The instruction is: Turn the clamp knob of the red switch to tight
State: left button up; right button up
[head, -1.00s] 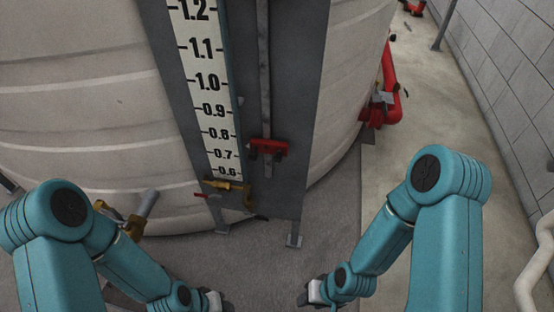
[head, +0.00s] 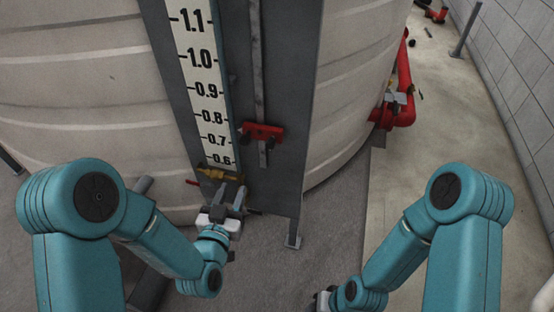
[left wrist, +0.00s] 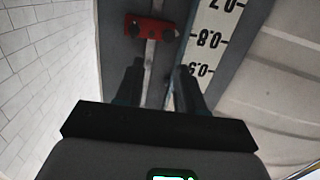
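The red switch (head: 263,131) is a red block with dark knobs, clamped on a vertical grey rod on the dark panel, right of the scale. It also shows in the left wrist view (left wrist: 152,26), upside down beyond the fingers. My left gripper (head: 229,194) is below and left of the switch, in front of the lower panel, apart from it. In the left wrist view, its two fingers (left wrist: 160,72) are spread with nothing between them but the rod and panel behind. My right gripper (head: 318,300) is low at the bottom edge, partly hidden by its arm; its fingers are unclear.
A white scale with black numbers (head: 203,90) runs down the panel. A brass fitting (head: 218,173) sits at its foot, close to my left gripper. The large pale tank (head: 85,90) stands behind. A red pipe (head: 404,95) is at right. The floor at right is mostly clear.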

pick_arm(q)
jog(key=d+m+h+b, duration=0.1)
jog(key=d+h+b, duration=0.1)
jog(key=d, duration=0.2)
jog(key=p, duration=0.2)
send_near(269, 145)
jog(key=x, duration=0.8)
jog(key=shift+w+d, duration=0.2)
pick_arm(e)
jog(key=shift+d+f, duration=0.25)
jog(key=shift+f, duration=0.55)
pick_arm(q)
grip_shut()
